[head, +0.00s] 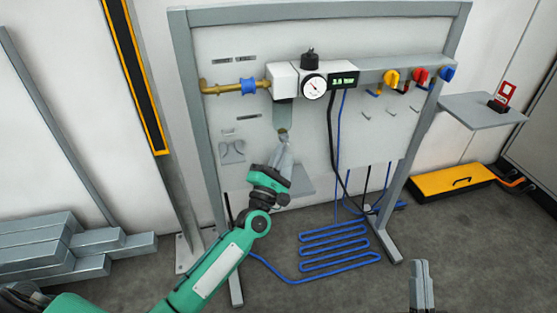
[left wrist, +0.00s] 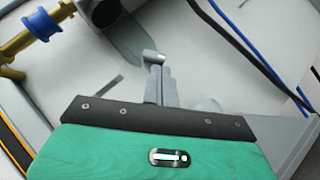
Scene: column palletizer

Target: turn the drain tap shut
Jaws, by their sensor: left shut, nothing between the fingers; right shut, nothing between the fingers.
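In the left wrist view the tap (left wrist: 151,55) shows as a pale metal stub below the bowl (left wrist: 122,38). My left gripper (head: 285,142) is shut and empty, its tips just below the tap. In the left wrist view its tips (left wrist: 154,68) overlap the tap's lower end; I cannot tell whether they touch. My right gripper (head: 421,268) is shut and empty, low at the front right, away from the panel.
A brass pipe with a blue fitting (head: 249,86) runs left of the unit. A round gauge (head: 314,87) and hanging hoses (head: 333,130) are close on the right. A small grey shelf (head: 302,181) lies below. Coiled blue hose (head: 335,248) lies on the floor.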

